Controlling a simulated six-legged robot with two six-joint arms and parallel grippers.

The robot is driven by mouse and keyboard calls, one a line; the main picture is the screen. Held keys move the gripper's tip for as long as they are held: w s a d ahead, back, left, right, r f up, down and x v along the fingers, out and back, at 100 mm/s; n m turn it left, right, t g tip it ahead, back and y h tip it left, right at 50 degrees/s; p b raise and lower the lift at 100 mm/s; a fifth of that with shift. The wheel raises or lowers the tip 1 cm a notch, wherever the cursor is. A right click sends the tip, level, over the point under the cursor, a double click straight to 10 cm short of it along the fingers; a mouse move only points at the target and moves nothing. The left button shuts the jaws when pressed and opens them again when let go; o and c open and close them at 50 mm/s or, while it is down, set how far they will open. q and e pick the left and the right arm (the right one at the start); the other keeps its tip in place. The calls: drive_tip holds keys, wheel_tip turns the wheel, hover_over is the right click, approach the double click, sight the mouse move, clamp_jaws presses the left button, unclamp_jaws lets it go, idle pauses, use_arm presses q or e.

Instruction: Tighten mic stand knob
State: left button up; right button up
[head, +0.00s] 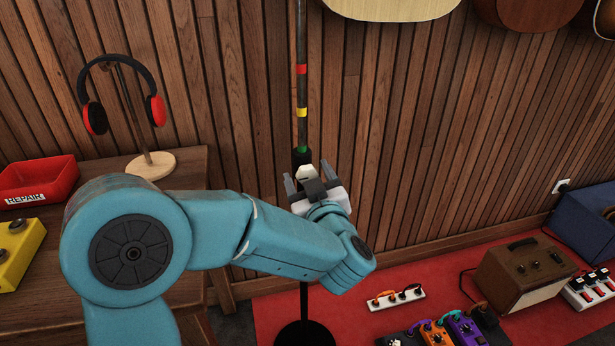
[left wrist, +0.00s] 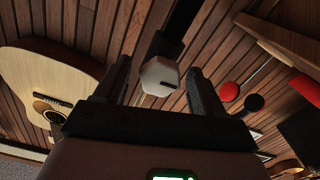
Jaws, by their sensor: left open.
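The mic stand (head: 301,90) is a dark upright pole with red, yellow and green bands, in front of the wood wall. Its round black base (head: 305,334) shows low in the head view. A white faceted knob (head: 306,173) sits on the pole just below the green band. My left gripper (head: 309,177) is open at the knob. In the left wrist view the knob (left wrist: 160,76) shows in the gap between the two dark fingers, with space visible on both sides. The pole runs up behind it. My right gripper is in neither view.
A wooden bench on the left holds a headphone stand (head: 151,164), a red REPAIR tray (head: 38,183) and a yellow box (head: 17,252). Guitars (head: 393,8) hang above. A brown amp (head: 524,273), pedals (head: 467,327) and a power strip (head: 397,299) lie on the red rug (head: 437,270).

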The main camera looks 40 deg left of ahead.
use_arm(q)
drive_tip(key=shift+w+a, duration=0.3)
drive_tip(key=shift+a, duration=0.1)
drive_tip(key=c, duration=1.1)
drive_tip(key=shift+o, duration=0.3)
drive_tip(key=m+p, duration=0.1)
drive_tip(key=p, duration=0.1)
drive_tip(key=m+p, duration=0.2)
drive_tip(key=p, duration=0.1)
drive_tip(key=shift+r, duration=0.3)
drive_tip(key=shift+f+m, duration=0.25)
drive_tip(key=shift+m, duration=0.35)
drive_tip(key=o, duration=1)
drive_tip(key=shift+o, duration=0.2)
